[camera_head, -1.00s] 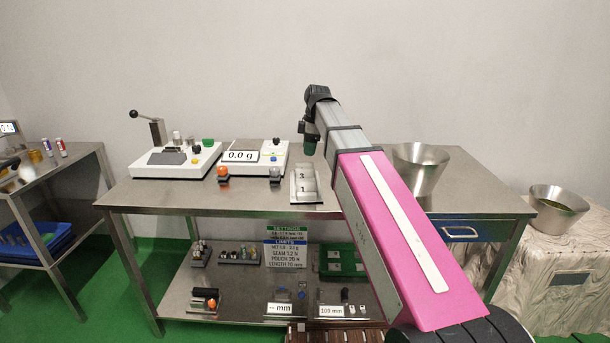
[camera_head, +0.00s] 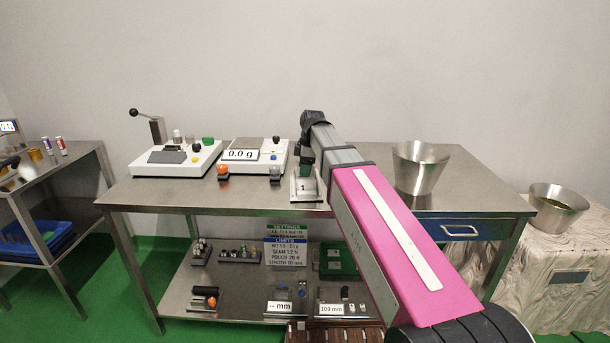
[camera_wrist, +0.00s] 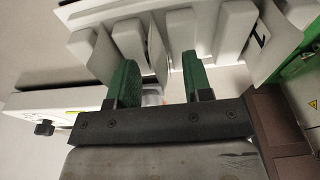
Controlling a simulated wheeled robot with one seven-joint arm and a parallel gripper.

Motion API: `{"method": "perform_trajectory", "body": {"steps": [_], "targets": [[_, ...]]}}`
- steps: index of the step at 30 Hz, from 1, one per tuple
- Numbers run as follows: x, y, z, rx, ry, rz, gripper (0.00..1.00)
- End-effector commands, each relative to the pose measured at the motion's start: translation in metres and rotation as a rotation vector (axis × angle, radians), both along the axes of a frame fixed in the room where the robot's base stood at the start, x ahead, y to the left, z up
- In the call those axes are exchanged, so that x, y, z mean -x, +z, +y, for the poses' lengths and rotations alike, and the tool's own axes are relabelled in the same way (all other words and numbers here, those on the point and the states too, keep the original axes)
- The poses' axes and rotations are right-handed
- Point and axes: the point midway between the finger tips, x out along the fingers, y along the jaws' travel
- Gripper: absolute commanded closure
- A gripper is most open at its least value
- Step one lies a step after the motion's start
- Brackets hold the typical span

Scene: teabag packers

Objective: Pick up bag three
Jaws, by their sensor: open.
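My gripper (camera_head: 306,170) is low over the pale bag tray (camera_head: 307,198) on the steel table. The bag marked 1 (camera_head: 304,186) shows at the tray's front; the bags behind it are hidden by my gripper in the head view. In the wrist view, my open green fingers (camera_wrist: 173,58) reach down among the tray's pale dividers (camera_wrist: 234,32). Pale upright material shows between the fingers, but no number is readable on it, so I cannot tell whether it is bag three. The bag marked 1 (camera_wrist: 262,42) stands at the right there.
A scale reading 0.0 g (camera_head: 243,155) and a white lever press (camera_head: 172,160) stand left of the tray. An orange button (camera_head: 223,170) and a grey one (camera_head: 275,172) are in front of the scale.

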Motion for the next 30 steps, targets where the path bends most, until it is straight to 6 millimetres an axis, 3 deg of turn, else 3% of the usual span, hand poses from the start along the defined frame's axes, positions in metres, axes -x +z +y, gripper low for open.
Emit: {"method": "perform_trajectory", "body": {"steps": [2,3,6,7,22,30], "targets": [[0.0,0.0,0.0,0.0,0.0,0.0,0.54],[0.0,0.0,0.0,0.0,0.0,0.0,0.61],[0.0,0.0,0.0,0.0,0.0,0.0,0.93],[0.0,0.0,0.0,0.0,0.0,0.0,1.0],[0.0,0.003,0.0,0.0,0.0,0.0,1.0],[-0.001,0.027,0.0,0.0,0.0,-0.002,1.0]]}}
